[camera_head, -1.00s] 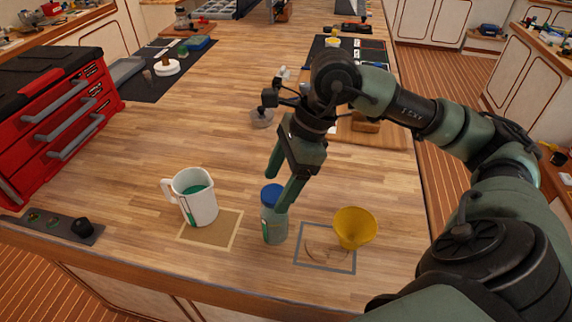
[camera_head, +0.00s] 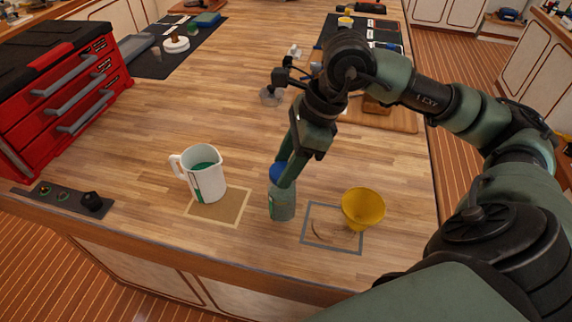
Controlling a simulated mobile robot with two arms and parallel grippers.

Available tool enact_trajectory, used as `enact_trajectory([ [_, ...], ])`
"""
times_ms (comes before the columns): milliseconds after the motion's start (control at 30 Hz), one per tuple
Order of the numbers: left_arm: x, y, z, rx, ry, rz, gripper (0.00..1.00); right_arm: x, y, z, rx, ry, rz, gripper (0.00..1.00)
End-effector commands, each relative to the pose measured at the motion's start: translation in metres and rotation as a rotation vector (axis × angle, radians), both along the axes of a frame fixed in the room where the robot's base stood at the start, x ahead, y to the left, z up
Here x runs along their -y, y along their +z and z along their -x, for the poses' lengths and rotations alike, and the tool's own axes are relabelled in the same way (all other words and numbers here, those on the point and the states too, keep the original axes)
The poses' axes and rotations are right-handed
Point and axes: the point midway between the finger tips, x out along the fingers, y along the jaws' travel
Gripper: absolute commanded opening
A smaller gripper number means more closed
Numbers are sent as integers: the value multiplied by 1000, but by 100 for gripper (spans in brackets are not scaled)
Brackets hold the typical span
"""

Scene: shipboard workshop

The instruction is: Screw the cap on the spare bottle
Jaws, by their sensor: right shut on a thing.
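The spare bottle (camera_head: 282,206), clear with a greenish tint, stands upright on the wooden bench between the jug and the funnel. The blue cap (camera_head: 277,172) is at the top of its neck. My right gripper (camera_head: 284,174) points down from above and is shut on the cap, its fingers hiding part of it. I cannot tell how far the cap sits down on the thread. My left gripper is not in view.
A yellow funnel (camera_head: 363,208) stands right, by a grey-outlined square (camera_head: 318,240). A red tool chest (camera_head: 60,90) stands at the left. The bench middle is clear.

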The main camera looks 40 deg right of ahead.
Motion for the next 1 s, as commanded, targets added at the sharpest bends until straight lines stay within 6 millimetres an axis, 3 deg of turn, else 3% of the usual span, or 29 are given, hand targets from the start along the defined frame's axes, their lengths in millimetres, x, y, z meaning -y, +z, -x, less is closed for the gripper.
enact_trajectory([
  [300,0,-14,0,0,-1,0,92,-1,-1,2,3,-258,1,8],
  [567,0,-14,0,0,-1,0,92,-1,0,2,1,-284,1,8],
  [600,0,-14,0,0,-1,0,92,-1,0,2,1,-283,1,50],
  [667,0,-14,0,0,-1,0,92,-1,0,2,1,-283,1,66],
  [900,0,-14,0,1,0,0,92,-1,0,2,0,-282,0,66],
  [1000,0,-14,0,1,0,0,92,-1,0,2,0,-282,0,92],
])
